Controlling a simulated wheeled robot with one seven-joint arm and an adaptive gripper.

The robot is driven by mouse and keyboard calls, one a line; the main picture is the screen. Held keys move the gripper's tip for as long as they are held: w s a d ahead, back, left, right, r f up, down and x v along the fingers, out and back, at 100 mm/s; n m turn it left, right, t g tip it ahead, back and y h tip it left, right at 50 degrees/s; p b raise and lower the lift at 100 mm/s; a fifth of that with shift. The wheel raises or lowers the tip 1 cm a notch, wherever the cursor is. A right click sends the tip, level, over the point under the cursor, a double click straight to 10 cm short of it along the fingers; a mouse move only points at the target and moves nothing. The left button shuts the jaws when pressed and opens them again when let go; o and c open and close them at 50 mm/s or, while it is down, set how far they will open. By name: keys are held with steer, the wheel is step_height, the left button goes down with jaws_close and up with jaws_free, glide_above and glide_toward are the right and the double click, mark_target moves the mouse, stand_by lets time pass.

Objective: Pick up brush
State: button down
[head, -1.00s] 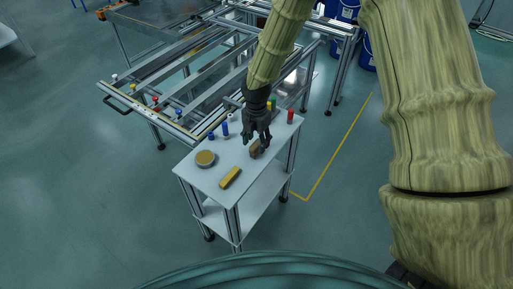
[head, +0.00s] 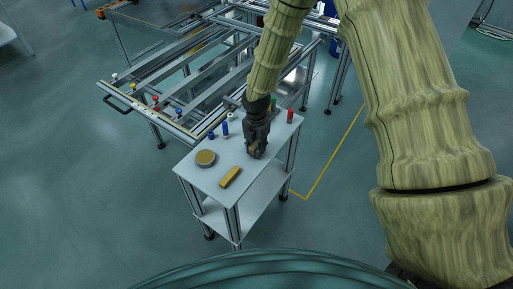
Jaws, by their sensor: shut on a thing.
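My gripper (head: 253,152) is at the right part of the small white table's top (head: 206,178). It is shut on a small brown object (head: 254,148), which I take to be the brush. The fingers hide most of it, and I cannot tell whether it still touches the tabletop. A yellow block (head: 230,177) lies apart from the gripper, nearer the front of the table.
A round tan-topped tin (head: 205,158) stands at the table's left. Blue cylinders (head: 225,128) and a red cylinder (head: 290,116) stand near the back edge. A metal panel frame (head: 190,85) is just behind. Some tabletop near the front is clear.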

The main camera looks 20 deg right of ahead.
mark_target(256, 143)
steer(key=shift+r, duration=0.15)
steer(key=shift+r, duration=0.25)
step_height(256, 143, up, 3)
steer(key=shift+f+b, duration=0.15)
steer(key=shift+b, duration=0.15)
steer(key=s+a, duration=0.2)
steer(key=s, duration=0.2)
steer(key=s+a+r+b, duration=0.1)
steer(key=s+a, duration=0.2)
steer(key=s, duration=0.2)
steer(key=s+a+b, duration=0.1)
steer(key=s+a, duration=0.2)
steer(key=s, duration=0.1)
steer(key=shift+s+a+r, duration=0.15)
steer(key=shift+s+r, duration=0.1)
steer(key=shift+s, duration=0.1)
